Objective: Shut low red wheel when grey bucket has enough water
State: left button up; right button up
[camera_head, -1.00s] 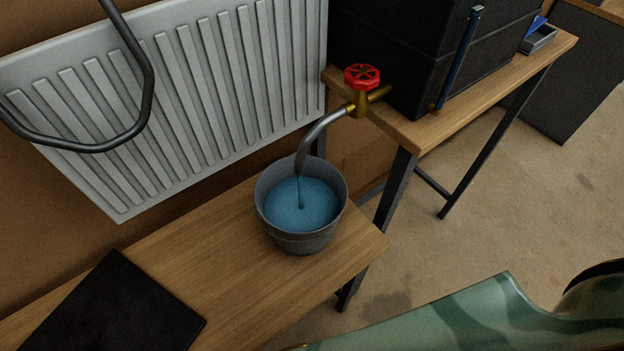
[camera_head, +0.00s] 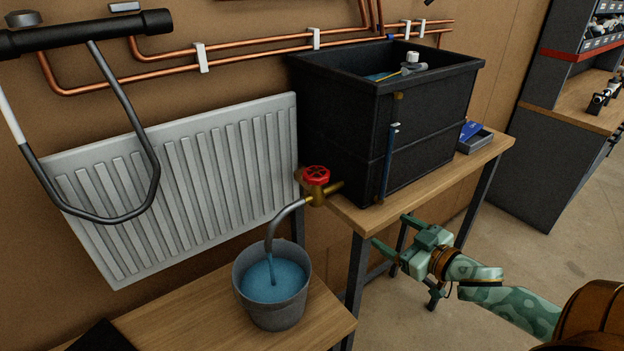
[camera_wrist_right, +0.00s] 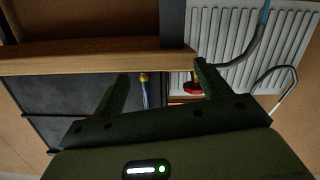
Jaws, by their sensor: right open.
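The red wheel (camera_head: 316,176) sits on a brass tap at the front of the black tank, with a grey spout (camera_head: 286,219) curving down from it. Blue water runs from the spout into the grey bucket (camera_head: 272,315). The bucket stands upright on the low bench, its water surface (camera_head: 273,279) a little below the rim. My right gripper (camera_head: 389,230) is open and empty, right of the wheel and lower in the picture, apart from it. In the right wrist view the red wheel (camera_wrist_right: 193,88) shows partly behind a finger. My left gripper is not in view.
The black tank (camera_head: 350,130) stands on a wooden table (camera_head: 428,187) with a blue-grey tray (camera_head: 476,140). A radiator (camera_head: 190,180) and copper pipes (camera_head: 240,46) are on the wall. A black bent tube (camera_head: 150,165) hangs at left. Floor at right is clear.

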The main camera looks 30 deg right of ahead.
aim_at(316, 177)
jog(key=w+a+r+t+y, duration=0.1)
jog(key=w+a+r+y, duration=0.15)
jog(key=a+r, duration=0.55)
jog(key=shift+y, duration=0.35)
jog(key=x, duration=0.4)
jog(key=d+r+x, duration=0.1)
jog(key=x, duration=0.9)
jog(key=shift+w+d+r, duration=0.1)
jog(key=shift+w+r, duration=0.2)
jog(key=shift+w, duration=0.1)
jog(key=c, duration=1)
